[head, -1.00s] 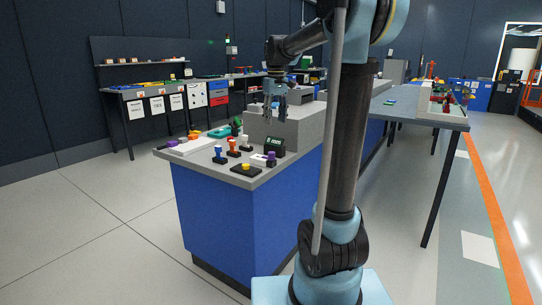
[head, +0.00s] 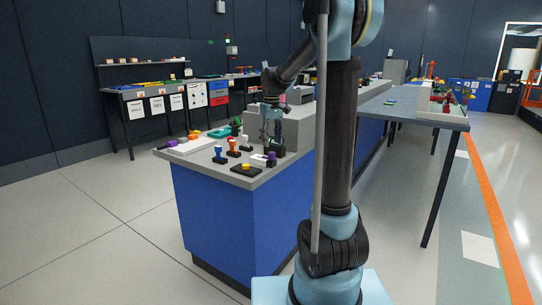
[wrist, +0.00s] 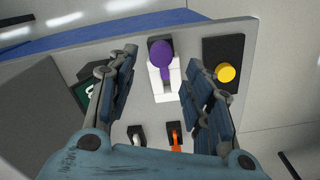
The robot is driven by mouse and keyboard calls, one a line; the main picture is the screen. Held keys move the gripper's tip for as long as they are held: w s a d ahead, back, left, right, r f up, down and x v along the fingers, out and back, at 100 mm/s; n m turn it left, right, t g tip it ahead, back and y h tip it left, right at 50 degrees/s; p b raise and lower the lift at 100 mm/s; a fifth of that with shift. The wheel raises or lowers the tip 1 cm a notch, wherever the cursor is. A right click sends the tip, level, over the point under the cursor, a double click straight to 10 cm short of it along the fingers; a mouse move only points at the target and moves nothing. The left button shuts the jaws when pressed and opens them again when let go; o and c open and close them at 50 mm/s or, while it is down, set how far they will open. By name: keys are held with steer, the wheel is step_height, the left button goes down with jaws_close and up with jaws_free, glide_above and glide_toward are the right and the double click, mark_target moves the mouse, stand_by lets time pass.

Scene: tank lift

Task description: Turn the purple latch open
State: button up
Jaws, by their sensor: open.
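The purple latch (head: 271,159) sits on a white and dark base near the front edge of the grey counter (head: 215,180). In the wrist view the latch (wrist: 161,56) has a round purple head and a short stem over a white block, between the fingertips in the picture. My gripper (head: 271,136) is above the counter, pointing down, just behind the latch in the head view. It is open and empty in the wrist view (wrist: 161,70), with one finger on each side. I cannot tell the exact height gap.
A yellow button on a black plate (wrist: 226,73) lies right of the latch in the wrist view. Orange (wrist: 175,138) and white (wrist: 137,132) handled pieces lie nearer. A dark green-marked box (wrist: 86,94) is left. A blue-topped piece (head: 218,154) stands on the counter's left.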

mark_target(272, 153)
step_height(272, 153, down, 7)
steer(key=shift+r, duration=0.15)
stand_by(0.4)
steer(key=c, duration=1.1)
